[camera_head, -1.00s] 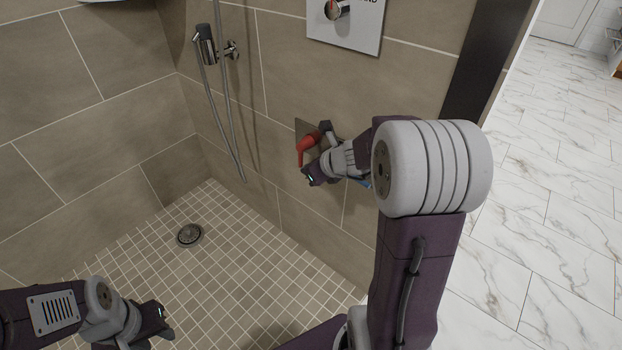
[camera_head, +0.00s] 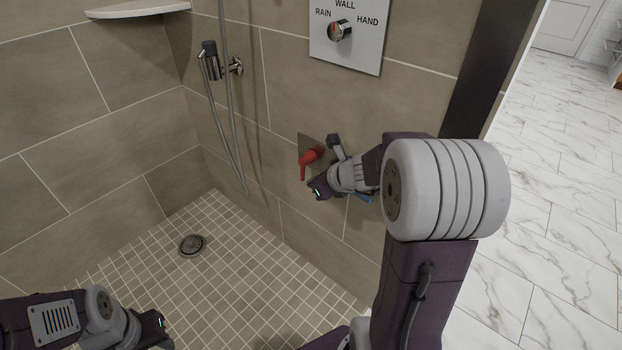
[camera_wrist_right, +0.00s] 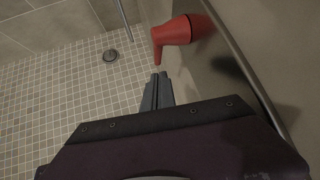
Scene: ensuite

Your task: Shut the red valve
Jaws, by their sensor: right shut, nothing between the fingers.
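The red valve handle (camera_head: 309,159) sticks out from a metal plate (camera_head: 307,144) low on the tiled shower wall. Its lever bends and points downward. In the right wrist view the red valve (camera_wrist_right: 174,36) is just beyond my fingertips, with its tip pointing down toward them. My right gripper (camera_head: 316,189) is shut and empty, just below and right of the lever; in the wrist view its fingers (camera_wrist_right: 157,78) are together. A small gap seems to separate fingertips and lever. My left gripper (camera_head: 165,329) is low at the left, over the shower floor; its jaws are too small to judge.
A control plate with a knob (camera_head: 339,31) is higher on the same wall. A hand shower (camera_head: 210,62) and its hose hang left of the valve. A round drain (camera_head: 192,245) lies in the tiled floor. A dark wall edge (camera_head: 490,75) stands at right.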

